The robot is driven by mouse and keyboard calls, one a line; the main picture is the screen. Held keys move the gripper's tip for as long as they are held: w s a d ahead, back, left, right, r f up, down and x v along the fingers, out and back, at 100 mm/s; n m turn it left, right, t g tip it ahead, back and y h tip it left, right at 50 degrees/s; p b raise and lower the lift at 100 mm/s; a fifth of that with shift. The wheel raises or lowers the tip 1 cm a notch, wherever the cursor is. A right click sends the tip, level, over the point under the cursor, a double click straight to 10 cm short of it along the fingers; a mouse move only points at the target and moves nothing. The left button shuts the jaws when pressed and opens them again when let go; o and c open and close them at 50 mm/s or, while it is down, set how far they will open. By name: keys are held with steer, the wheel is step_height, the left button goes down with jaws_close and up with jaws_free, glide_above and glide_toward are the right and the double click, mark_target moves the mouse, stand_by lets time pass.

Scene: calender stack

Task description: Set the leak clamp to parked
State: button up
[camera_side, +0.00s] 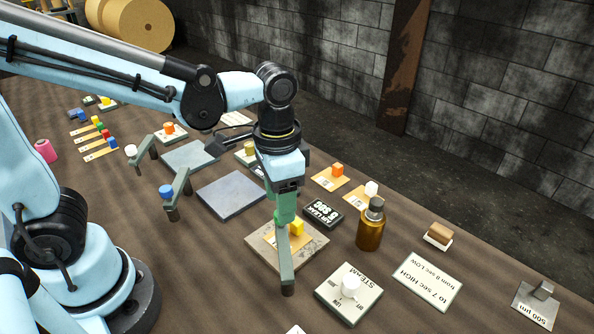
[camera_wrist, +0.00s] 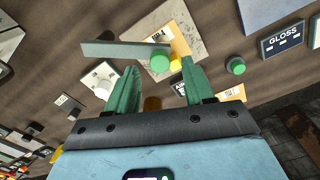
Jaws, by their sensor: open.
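A grey lever arm (camera_side: 285,255) lies over a stone-coloured tile (camera_side: 314,246) with an orange card and a yellow cube (camera_side: 296,226). I take this lever to be the leak clamp; no label on it is readable. It also shows in the wrist view (camera_wrist: 110,49), with a round green knob (camera_wrist: 160,62) at one end. My gripper (camera_side: 284,213) points down at the lever's knob end. In the wrist view its green fingers (camera_wrist: 160,69) are apart, with the knob between or just beyond their tips. Contact cannot be told. The side view hides the knob.
An "AIR LEAK 5 SEC" display (camera_side: 322,212) and an amber bottle (camera_side: 370,228) stand close on the right. A STEAM dial box (camera_side: 363,306) is in front. Levers with blue (camera_side: 166,191) and white (camera_side: 131,150) knobs are left, beside grey plates (camera_side: 232,194).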

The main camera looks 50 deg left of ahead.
steer(key=shift+f, duration=1.1)
jaws_close()
